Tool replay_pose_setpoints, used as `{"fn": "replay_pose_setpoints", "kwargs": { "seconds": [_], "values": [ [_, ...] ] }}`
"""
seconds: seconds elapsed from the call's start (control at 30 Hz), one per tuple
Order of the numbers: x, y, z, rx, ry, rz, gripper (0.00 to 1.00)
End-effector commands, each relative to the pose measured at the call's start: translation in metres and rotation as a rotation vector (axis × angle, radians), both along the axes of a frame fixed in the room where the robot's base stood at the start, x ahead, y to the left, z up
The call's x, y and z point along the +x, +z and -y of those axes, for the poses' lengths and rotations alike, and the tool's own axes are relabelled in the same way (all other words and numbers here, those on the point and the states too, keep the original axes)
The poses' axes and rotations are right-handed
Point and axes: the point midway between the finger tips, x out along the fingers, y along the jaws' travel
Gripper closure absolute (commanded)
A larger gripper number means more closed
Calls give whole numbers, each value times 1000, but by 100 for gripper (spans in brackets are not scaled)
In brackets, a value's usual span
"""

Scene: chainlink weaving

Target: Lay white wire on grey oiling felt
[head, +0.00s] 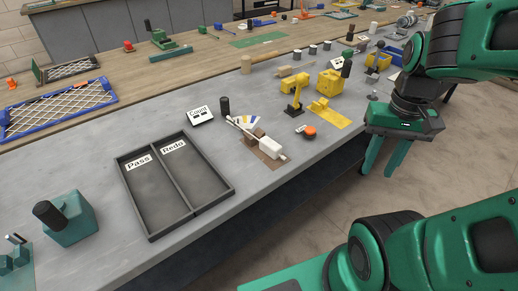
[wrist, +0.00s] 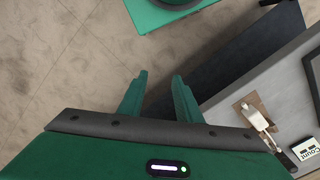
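My gripper (head: 378,172) is open and empty, fingers pointing down, over the floor to the right of the grey table's front edge. In the wrist view its two fingers (wrist: 160,76) stand apart with nothing between them. I cannot make out a grey felt for certain.
A dark tray (head: 187,216) marked Pass and Redo lies left of the mat. A Count box (head: 200,115) stands behind. Yellow fixtures (head: 294,93) and an orange-capped container (head: 309,131) stand to the right. A teal block (head: 75,222) is at the left.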

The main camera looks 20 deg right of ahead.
Motion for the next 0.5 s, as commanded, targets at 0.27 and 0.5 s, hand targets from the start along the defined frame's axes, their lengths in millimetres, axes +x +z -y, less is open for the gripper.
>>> {"fn": "replay_pose_setpoints", "kwargs": {
  "seconds": [0.27, 0.5],
  "values": [
    [-2, 1, 0, 0, 5, 2, 53],
    [49, 21, -20, -5, 218, 13, 53]
  ]
}}
